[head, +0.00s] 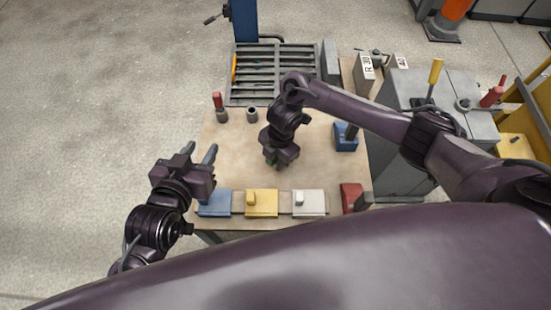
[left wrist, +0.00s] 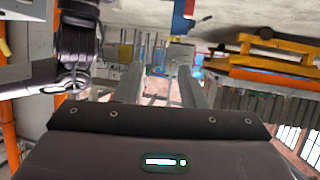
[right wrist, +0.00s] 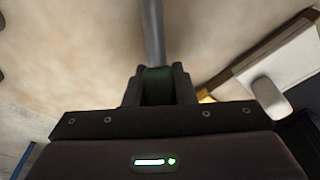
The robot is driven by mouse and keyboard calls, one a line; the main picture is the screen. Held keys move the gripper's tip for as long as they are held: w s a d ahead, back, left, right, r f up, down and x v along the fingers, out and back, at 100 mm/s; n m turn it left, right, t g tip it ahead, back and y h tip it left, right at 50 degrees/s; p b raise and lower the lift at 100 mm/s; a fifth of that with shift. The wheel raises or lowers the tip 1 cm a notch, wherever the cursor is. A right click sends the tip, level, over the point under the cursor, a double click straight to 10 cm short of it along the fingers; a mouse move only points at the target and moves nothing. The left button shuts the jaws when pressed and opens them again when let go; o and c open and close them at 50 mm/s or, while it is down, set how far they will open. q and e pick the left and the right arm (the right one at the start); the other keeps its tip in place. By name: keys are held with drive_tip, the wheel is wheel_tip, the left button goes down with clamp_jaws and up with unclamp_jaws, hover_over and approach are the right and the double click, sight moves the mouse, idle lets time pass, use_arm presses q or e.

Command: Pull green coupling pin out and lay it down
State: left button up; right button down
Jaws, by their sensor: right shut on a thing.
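The green coupling pin (right wrist: 155,88) is between the fingers of my right gripper (right wrist: 157,75) in the right wrist view. Its bare grey shaft runs away from the fingers to the top edge of that view. In the head view, my right gripper (head: 275,163) is over the middle of the table, and only a bit of green shows at its fingers. A grey socket (head: 252,115) behind it looks empty. A red-topped pin (head: 218,101) stands upright in another socket to its left. My left gripper (head: 200,153) is open and empty at the table's left edge.
Blue (head: 214,205), yellow (head: 262,204), white (head: 310,204) and red (head: 351,197) blocks line the table's front edge. A blue holder (head: 345,138) stands at the right. The wooden tabletop (head: 232,158) is clear left of my right gripper. A slatted grate (head: 275,65) lies behind.

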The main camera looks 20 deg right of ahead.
drive_tip(key=shift+f+b, duration=0.55)
drive_tip(key=shift+f, duration=0.05)
use_arm(q)
wheel_tip(320, 180, up, 10)
drive_tip(key=w+t+h, duration=0.2)
drive_tip(key=w+t, duration=0.1)
drive_tip(key=t, duration=0.2)
drive_tip(key=shift+r, duration=0.15)
drive_tip(key=shift+d, duration=0.1)
use_arm(e)
drive_tip(key=c, duration=1.1)
unclamp_jaws()
